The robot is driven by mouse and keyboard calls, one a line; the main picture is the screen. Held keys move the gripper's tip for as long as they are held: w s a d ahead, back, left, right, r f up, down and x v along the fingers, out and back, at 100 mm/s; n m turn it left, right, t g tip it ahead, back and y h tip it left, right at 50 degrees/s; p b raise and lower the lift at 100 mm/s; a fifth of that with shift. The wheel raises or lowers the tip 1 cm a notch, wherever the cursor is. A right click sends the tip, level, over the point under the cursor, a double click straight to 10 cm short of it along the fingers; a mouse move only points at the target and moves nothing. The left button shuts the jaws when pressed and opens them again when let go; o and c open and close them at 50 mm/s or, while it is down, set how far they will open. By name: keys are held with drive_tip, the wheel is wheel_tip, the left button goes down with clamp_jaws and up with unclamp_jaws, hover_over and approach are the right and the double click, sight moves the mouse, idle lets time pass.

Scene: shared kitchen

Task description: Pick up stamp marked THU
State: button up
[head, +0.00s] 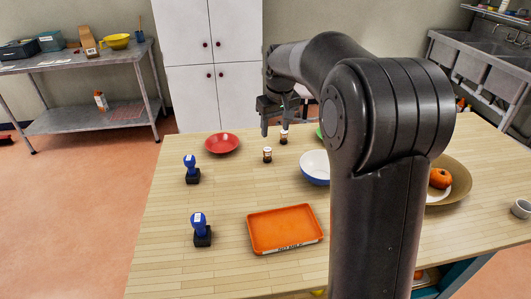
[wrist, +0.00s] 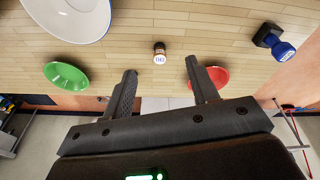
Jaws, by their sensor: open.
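Two stamps with blue handles and black bases stand upright on the left part of the wooden table. The farther stamp (head: 192,170) is near the left edge; the nearer stamp (head: 201,230) is left of the orange tray.
A green dish (wrist: 66,76) shows in the wrist view. Bare wood surrounds both stamps. My arm hides part of the table.

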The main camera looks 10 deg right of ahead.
drive_tip(key=g, duration=0.1)
approach(268, 149)
drive_tip(key=shift+n, duration=0.4)
wheel_tip(268, 149, down, 6)
drive_tip(key=shift+s+a+f, duration=0.1)
drive_tip(key=shift+f, duration=0.05)
drive_tip(key=f, duration=0.2)
drive_tip(key=w+f, duration=0.1)
drive_tip(key=f, duration=0.2)
drive_tip(key=shift+w+a, duration=0.1)
drive_tip(key=shift+a, duration=0.05)
drive_tip(key=c, duration=1.1)
